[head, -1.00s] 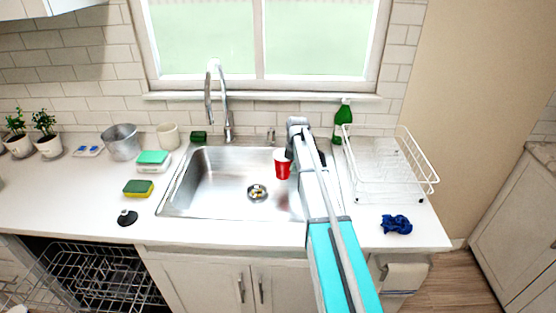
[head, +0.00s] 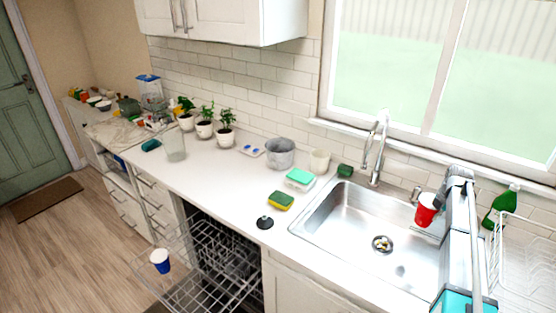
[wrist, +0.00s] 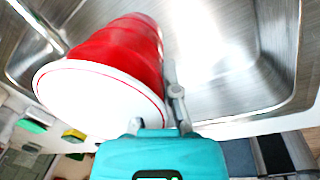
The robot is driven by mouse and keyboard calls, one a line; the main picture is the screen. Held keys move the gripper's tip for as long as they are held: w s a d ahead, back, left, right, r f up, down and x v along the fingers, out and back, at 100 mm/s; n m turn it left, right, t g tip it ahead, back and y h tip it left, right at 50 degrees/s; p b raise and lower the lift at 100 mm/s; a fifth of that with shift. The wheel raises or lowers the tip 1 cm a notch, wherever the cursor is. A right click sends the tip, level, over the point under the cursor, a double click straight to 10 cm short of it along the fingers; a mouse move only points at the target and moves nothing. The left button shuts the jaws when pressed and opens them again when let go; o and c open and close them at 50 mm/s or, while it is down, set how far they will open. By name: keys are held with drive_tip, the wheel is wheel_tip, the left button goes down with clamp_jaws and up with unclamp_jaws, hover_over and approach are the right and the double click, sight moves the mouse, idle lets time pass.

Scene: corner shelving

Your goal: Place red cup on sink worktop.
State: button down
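The red cup (head: 427,211) with a white rim is in the air over the right part of the sink (head: 345,225). My gripper (head: 447,190) is at its right side and shut on it. In the wrist view the red cup (wrist: 120,55) fills the upper left, its white opening facing the camera. One grey finger lies along its right side; the other finger is mostly hidden. The white sink worktop (head: 225,178) runs left of the basin, with a bare strip in front of the plants.
A yellow-green sponge (head: 281,201), a black stopper (head: 265,222), a teal sponge (head: 300,176) and a metal pot (head: 280,153) stand on the worktop. The tap (head: 377,150) rises behind the sink.

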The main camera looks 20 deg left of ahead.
wheel_tip(320, 180, up, 8)
drive_tip(key=p, duration=0.6)
drive_tip(key=shift+f, duration=0.1)
drive_tip(key=shift+s, duration=0.15)
